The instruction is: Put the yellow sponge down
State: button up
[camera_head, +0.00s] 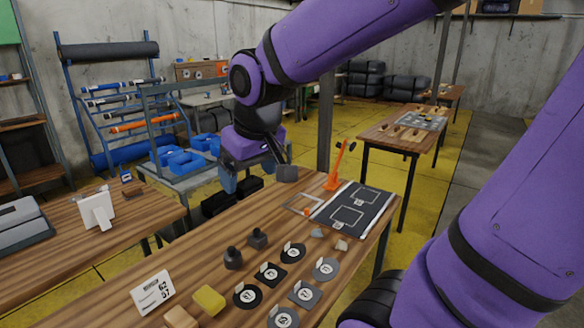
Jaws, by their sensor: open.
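The yellow sponge (209,300) is a small block lying on the near wooden table (207,258), towards its front left. A tan block (180,318) lies just left of it, cut by the bottom edge of the picture. My gripper (257,177) is up and beyond the table's far edge in the picture, well apart from the sponge. It is open, and I see nothing held between its fingers.
A white number card (152,292) stands left of the sponge. Two dark knobbed weights (233,258) and several numbered discs and squares (247,295) are to its right. A black mat (354,209) and an orange stand (338,168) are farther back.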

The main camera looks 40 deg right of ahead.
jog(key=s+r+t, duration=0.1)
jog(key=s+r, duration=0.2)
jog(key=s, duration=0.7)
jog(key=shift+s+d+r, duration=0.2)
jog(key=shift+d+r, duration=0.15)
jog(key=shift+r, duration=0.05)
jog(key=shift+o, duration=0.5)
jog(key=shift+w, duration=0.1)
